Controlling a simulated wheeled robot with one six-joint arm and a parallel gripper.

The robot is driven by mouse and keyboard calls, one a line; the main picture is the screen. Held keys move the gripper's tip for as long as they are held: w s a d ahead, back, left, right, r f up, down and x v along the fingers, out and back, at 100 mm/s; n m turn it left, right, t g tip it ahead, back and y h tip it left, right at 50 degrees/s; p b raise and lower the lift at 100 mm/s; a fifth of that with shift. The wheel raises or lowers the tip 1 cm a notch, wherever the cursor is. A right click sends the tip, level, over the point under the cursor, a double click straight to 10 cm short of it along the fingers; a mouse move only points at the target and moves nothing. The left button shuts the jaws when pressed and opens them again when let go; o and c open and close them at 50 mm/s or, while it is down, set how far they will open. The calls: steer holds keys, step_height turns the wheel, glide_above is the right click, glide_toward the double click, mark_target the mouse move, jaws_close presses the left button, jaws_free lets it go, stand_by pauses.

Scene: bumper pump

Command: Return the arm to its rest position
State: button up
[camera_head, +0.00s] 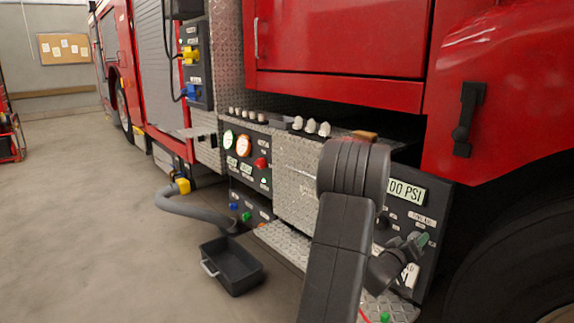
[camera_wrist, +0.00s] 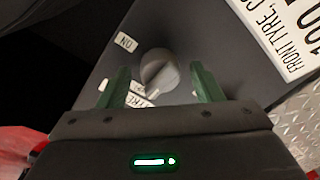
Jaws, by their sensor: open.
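My gripper (camera_wrist: 158,88) is open, with its two green fingers apart on either side of a grey rotary knob (camera_wrist: 160,72) in the wrist view. Nothing is clamped between the fingers, and I cannot tell how far the knob is beyond their tips. A white label reading "ON" (camera_wrist: 125,42) is at the knob's upper left, and another label by the knob is partly hidden. In the head view my gripper (camera_head: 418,240) is at the dark pump panel (camera_head: 440,200) on the right, under the PSI display (camera_head: 405,190). My dark arm reaches up and bends over in front of the panel.
The red fire truck (camera_head: 340,40) fills the right side. A diamond-plate step (camera_head: 285,243) juts out below the panels. A black tray (camera_head: 233,265) stands on the floor near a grey hose (camera_head: 195,208). Open floor (camera_head: 90,220) lies to the left.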

steer(key=m+b, duration=0.3)
steer(key=shift+f, duration=0.2)
steer(key=shift+r+m+b, duration=0.15)
steer(key=shift+m+b, duration=0.5)
steer(key=shift+m, duration=0.65)
